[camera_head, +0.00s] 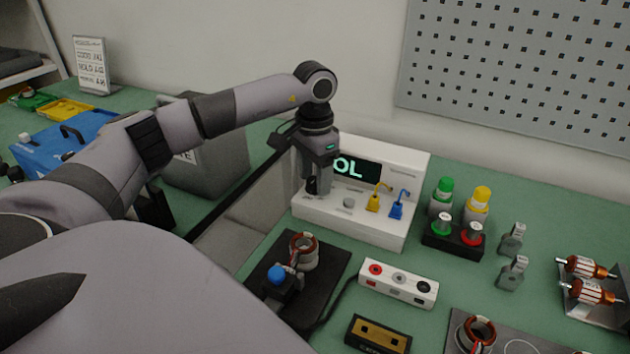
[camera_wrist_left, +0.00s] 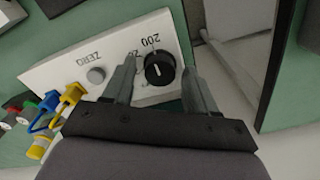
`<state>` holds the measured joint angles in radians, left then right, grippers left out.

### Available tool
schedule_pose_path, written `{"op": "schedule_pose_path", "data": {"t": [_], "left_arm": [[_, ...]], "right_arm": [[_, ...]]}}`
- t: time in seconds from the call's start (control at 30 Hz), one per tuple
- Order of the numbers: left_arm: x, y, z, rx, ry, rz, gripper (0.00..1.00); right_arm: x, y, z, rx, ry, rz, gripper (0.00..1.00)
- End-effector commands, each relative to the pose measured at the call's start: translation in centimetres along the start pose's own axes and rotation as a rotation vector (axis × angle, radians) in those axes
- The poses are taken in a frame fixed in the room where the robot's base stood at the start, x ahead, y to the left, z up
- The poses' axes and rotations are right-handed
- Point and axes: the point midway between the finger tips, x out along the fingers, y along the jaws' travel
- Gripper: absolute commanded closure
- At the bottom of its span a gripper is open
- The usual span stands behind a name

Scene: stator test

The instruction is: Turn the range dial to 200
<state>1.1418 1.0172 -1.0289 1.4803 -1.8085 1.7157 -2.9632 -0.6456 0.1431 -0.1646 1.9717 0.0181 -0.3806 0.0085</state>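The white meter (camera_head: 375,222) stands on the green bench, its dark display (camera_head: 357,170) showing "OL" in green. The black range dial (camera_wrist_left: 159,69) is on the meter's panel, with the label "200" beside it in the left wrist view. A pale mark shows on the knob; I cannot tell exactly which label it points at. My left gripper (camera_head: 318,188) is at the meter's left end, pointing down. In the left wrist view its fingers are apart, one on each side of the dial, with visible gaps. In the head view the gripper partly hides the dial. My right gripper is not in view.
A grey ZERO button (camera_wrist_left: 96,75) and yellow and blue plugs (camera_head: 376,199) sit beside the dial. A stator (camera_head: 303,251) on a black plate and a white button box (camera_head: 398,284) stand in front. A grey bin (camera_head: 205,150) is left of the meter.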

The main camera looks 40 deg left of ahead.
Motion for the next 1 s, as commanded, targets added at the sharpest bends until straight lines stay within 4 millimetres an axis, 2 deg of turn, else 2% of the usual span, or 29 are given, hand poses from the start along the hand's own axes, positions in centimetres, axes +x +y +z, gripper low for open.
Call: {"op": "schedule_pose_path", "data": {"t": [0.27,0.63,1.0], "left_arm": [[-0.7,0.0,0.0,-0.001,0.000,0.000,0.43],[-5.9,0.0,0.0,-0.001,-0.001,0.000,0.43],[-6.0,0.0,0.0,-0.002,-0.001,0.000,0.43]], "right_arm": [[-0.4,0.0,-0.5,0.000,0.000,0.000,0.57],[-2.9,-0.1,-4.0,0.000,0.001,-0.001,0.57],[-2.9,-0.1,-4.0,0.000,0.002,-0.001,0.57]]}}
